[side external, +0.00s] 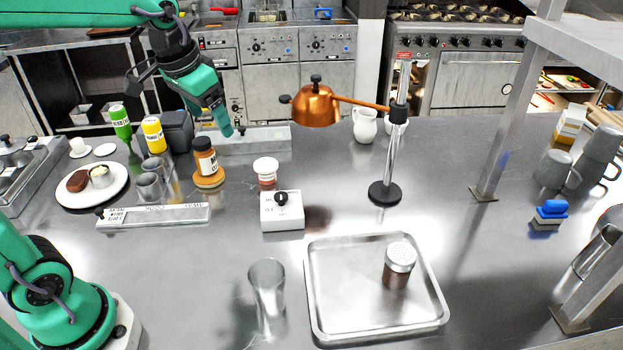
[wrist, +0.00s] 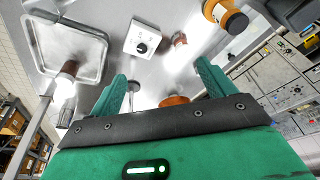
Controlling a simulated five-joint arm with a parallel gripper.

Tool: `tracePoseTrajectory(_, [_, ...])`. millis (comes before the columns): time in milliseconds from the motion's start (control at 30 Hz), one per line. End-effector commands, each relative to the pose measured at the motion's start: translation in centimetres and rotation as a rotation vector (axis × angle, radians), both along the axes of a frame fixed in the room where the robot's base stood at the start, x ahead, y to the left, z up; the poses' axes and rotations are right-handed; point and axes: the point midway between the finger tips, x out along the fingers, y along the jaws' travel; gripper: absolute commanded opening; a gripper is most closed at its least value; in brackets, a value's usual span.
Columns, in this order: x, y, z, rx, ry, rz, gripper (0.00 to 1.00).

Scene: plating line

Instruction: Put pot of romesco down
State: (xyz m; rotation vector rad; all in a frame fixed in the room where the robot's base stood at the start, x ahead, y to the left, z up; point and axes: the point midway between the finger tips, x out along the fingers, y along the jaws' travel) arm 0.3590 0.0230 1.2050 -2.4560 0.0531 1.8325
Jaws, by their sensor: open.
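My gripper (side external: 222,122) hangs in the air at the back left of the counter, above the sauce bottles' level. In the wrist view its two green fingers (wrist: 162,75) stand wide apart with nothing between them. A small reddish pot with a white lid (side external: 265,172) stands upright on the counter behind the white switch box; it also shows in the wrist view (wrist: 179,39). I cannot read a label, so I cannot tell for sure that it is the romesco. My gripper is apart from it, to its left and higher.
A copper lamp (side external: 315,105) on a post hangs right of my gripper. A brown bottle (side external: 207,160) stands left of the pot. The white switch box (side external: 282,211) is in front. A metal tray (side external: 330,320) holds a shaker (side external: 398,265). A plate (side external: 70,197) holds food at left.

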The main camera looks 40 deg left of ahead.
Motion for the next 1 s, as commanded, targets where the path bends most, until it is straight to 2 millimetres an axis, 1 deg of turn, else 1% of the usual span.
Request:
tracePoseTrajectory(33, [-1.2, -0.3, 0.2, -0.001, -0.018, 0.002, 0.82])
tracePoseTrajectory(267, [-5.9, -1.2, 0.1, -0.015, -0.086, 0.027, 0.82])
tracePoseTrajectory(400, [-8.7, -1.6, -0.4, -0.024, -0.125, 0.041, 0.82])
tracePoseTrajectory(600, [-11.8, -2.1, -1.7, -0.039, -0.175, 0.059, 0.82])
tracePoseTrajectory(700, [-12.8, -2.2, -2.2, -0.044, -0.192, 0.064, 0.82])
tracePoseTrajectory(800, [-13.3, -2.3, -2.5, -0.047, -0.201, 0.067, 0.82])
tracePoseTrajectory(1000, [-13.5, -2.3, -2.7, -0.048, -0.203, 0.069, 0.82])
